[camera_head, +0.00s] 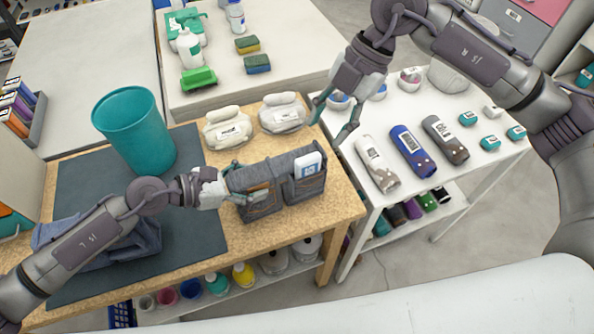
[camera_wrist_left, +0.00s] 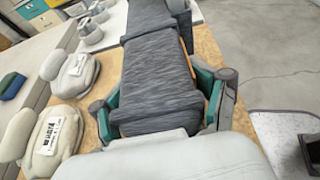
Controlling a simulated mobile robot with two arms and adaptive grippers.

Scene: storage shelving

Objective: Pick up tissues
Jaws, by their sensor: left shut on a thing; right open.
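My right gripper (camera_head: 332,116) is open and empty, above the gap between the table and the white shelf. Two white labelled packs (camera_head: 228,128) (camera_head: 283,113) lie behind the organizer; I cannot tell what they hold.
A teal bin (camera_head: 135,130) stands on the dark mat (camera_head: 85,180), with folded blue-grey cloth (camera_head: 130,245) partly behind my left arm. Rolled cloths (camera_head: 412,150) and small teal boxes (camera_head: 490,142) lie on the white shelf (camera_head: 430,185). Jars stand under the table.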

